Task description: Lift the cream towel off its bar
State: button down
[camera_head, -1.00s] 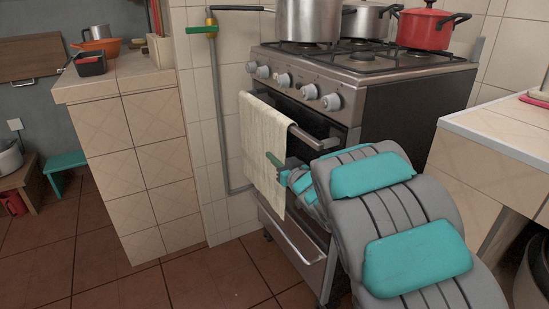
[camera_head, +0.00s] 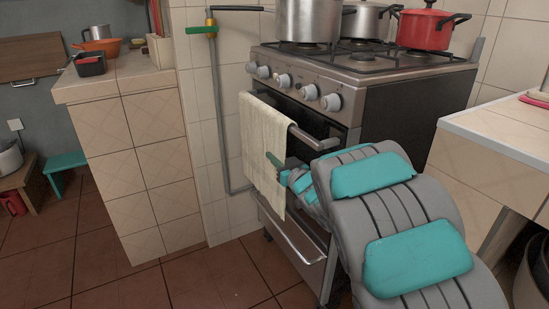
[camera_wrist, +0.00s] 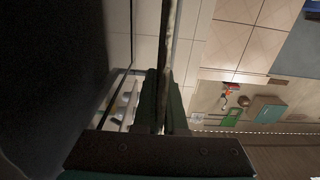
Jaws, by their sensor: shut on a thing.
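The cream towel (camera_head: 258,148) hangs folded over the oven's handle bar (camera_head: 318,138), covering its left part. My gripper (camera_head: 276,163) is at the right edge of the towel, below the bar, with a green finger over the front face. In the wrist view my gripper (camera_wrist: 160,105) is shut on the towel (camera_wrist: 168,45), which appears edge-on as a thin pale strip between the fingers. The inner finger and the towel's back layer are hidden in the head view.
The stove (camera_head: 365,80) carries a steel pot (camera_head: 308,20), another pot (camera_head: 366,20) and a red pot (camera_head: 424,28). A pipe (camera_head: 219,110) runs down the wall left of the towel. A tiled counter (camera_head: 125,80) stands left, another counter (camera_head: 500,125) right.

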aim_at(274, 143)
jog(key=shift+r+p, duration=1.35)
jog(key=shift+r, duration=1)
jog(key=s+a+b, duration=0.8)
jog(key=a, duration=0.3)
jog(key=shift+a, duration=0.3)
dwell(0.3)
